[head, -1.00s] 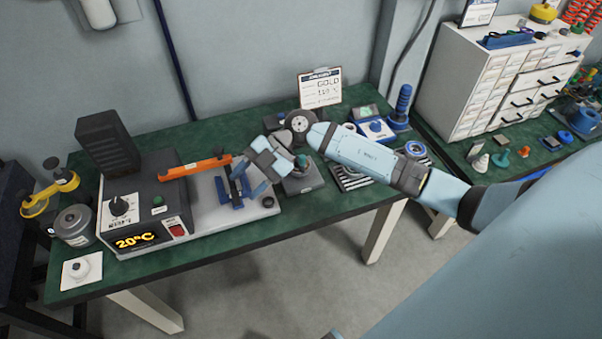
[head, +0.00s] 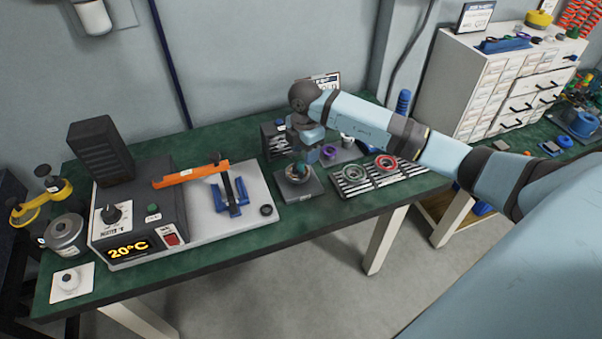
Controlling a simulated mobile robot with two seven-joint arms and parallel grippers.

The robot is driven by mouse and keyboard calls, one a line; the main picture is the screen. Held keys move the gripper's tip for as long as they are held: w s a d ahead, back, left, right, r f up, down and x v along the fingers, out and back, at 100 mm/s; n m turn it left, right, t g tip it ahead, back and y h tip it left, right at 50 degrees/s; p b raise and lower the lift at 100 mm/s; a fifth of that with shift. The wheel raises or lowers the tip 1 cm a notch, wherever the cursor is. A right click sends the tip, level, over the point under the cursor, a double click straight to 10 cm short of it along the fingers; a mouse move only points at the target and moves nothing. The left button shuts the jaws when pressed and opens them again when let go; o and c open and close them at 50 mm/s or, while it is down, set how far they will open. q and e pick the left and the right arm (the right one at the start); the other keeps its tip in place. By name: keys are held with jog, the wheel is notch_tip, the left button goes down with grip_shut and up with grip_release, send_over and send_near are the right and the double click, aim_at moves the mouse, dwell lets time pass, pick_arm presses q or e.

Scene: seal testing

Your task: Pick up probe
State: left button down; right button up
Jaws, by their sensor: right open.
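A slim dark piece (head: 228,187), possibly the probe, stands at the blue holder (head: 238,209) on the grey plate; I cannot tell for certain. My right gripper (head: 305,153) is open, pointing down to the right of the blue holder and apart from it. It is above and behind a small grey block with a round cup (head: 297,172). The wrist partly hides the jaws and what lies behind them. My left gripper is not in view.
An orange bar (head: 190,174) reaches from the heater box (head: 140,222), whose display reads 20°C, towards the holder. A striped rack (head: 352,184) with rings lies right of the block. A label card (head: 330,80) stands behind my wrist. The table's front strip is clear.

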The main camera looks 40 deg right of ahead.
aim_at(301, 161)
jog(key=f, duration=0.5)
jog(key=shift+w+a+p, duration=0.25)
jog(key=shift+w+p, duration=0.1)
jog(key=shift+p, duration=0.05)
jog(key=shift+f, duration=0.2)
grip_shut()
jog(key=shift+r, duration=0.1)
jog(key=shift+r, duration=0.5)
notch_tip(301, 161, up, 19)
jog(key=b, duration=0.1)
jog(key=shift+f, duration=0.1)
